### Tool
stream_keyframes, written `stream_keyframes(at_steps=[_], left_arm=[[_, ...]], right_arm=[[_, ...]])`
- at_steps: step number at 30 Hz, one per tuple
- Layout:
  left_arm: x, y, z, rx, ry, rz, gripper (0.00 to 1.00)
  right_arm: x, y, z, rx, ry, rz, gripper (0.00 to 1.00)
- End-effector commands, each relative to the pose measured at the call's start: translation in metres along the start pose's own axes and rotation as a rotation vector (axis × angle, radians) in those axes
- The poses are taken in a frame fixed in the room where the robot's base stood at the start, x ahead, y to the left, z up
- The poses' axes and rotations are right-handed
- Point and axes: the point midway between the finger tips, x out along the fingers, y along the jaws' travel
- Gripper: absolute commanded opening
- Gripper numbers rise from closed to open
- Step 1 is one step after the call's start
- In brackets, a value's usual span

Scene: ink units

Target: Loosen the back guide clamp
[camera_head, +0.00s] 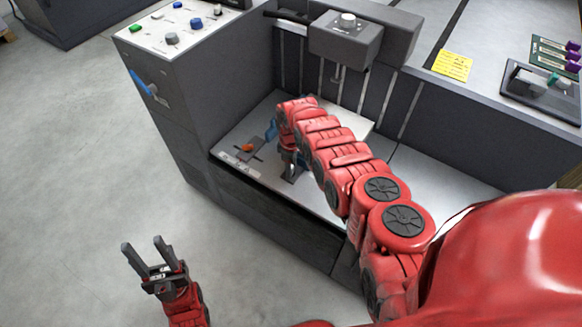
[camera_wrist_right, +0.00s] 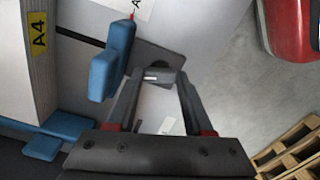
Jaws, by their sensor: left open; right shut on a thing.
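My right arm reaches into the machine's tray, and its gripper (camera_head: 291,174) points down at the tray, partly hidden by the arm. In the right wrist view, my right gripper (camera_wrist_right: 161,84) has its fingers closed on a dark rounded piece (camera_wrist_right: 158,73), which I take for the back guide clamp. Its lower part is hidden between the fingers. Blue guides (camera_wrist_right: 108,66) stand beside it, one with a red tip. In the head view, an orange knob (camera_head: 247,147) sits on a dark slotted plate at the left. My left gripper (camera_head: 143,246) is open and empty above the floor.
A grey feeder head (camera_head: 346,40) overhangs the tray. The control panel (camera_head: 178,28) has coloured buttons, with a blue lever (camera_head: 139,83) on its side. In the wrist view, an A4 label (camera_wrist_right: 39,36) and a wooden pallet (camera_wrist_right: 290,152) show.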

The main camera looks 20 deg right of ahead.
Motion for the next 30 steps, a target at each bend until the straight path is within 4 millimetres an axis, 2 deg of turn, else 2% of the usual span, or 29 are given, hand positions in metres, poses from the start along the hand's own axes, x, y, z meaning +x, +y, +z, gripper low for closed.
stream_keyframes(at_steps=[15, 30], left_arm=[[-0.014, 0.001, 0.002, 0.000, 0.000, 0.000, 0.50], [-0.018, 0.001, 0.003, 0.000, 0.000, 0.000, 0.50]], right_arm=[[0.002, 0.000, 0.001, -0.400, 0.000, 0.000, 0.00], [0.000, 0.000, 0.000, -0.522, -0.001, 0.000, 0.00]])
